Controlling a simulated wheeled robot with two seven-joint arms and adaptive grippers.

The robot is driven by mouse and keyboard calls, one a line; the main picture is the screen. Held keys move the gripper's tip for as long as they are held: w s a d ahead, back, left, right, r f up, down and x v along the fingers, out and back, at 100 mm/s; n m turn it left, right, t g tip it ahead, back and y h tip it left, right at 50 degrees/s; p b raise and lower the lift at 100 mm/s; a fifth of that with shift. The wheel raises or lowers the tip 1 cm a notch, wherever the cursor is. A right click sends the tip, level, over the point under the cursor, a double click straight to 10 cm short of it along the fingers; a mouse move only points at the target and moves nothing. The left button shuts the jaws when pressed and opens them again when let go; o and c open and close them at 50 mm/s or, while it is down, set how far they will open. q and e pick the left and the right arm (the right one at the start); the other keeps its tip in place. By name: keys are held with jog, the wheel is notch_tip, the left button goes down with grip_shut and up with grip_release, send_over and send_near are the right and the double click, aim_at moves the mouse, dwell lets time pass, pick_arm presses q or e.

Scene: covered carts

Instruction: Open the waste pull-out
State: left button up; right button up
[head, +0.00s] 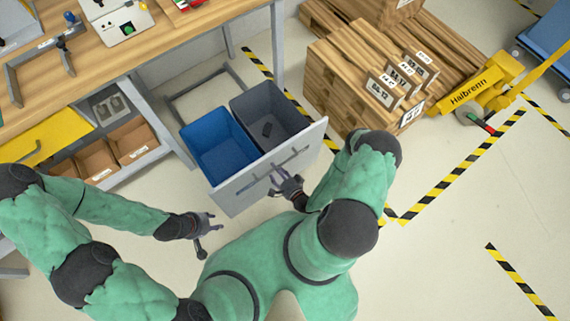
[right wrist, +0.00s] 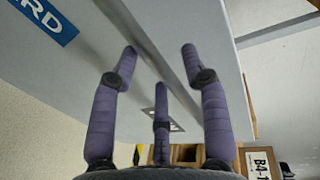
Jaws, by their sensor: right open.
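The waste pull-out stands out from under the workbench in the head view, with a pale grey front panel (head: 235,190) and a bar handle (head: 290,160) across it. Behind the panel are a blue bin (head: 218,145) and a grey bin (head: 262,112) with a small dark object inside. My right gripper (head: 278,178) is at the handle, fingers spread; in the right wrist view its fingers (right wrist: 160,70) point at the panel (right wrist: 85,65), near the bar (right wrist: 135,35). I cannot tell whether they touch. My left gripper (head: 207,228) is left of the panel, apart from it, seemingly empty with fingers spread.
The wooden workbench (head: 130,60) runs along the top left, with a yellow drawer (head: 40,140) and brown boxes (head: 128,142) below. The floor at lower right is clear between striped tapes.

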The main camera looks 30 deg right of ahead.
jog(key=a+v, duration=0.1)
jog(key=v, duration=1)
jog(key=shift+d, duration=0.4)
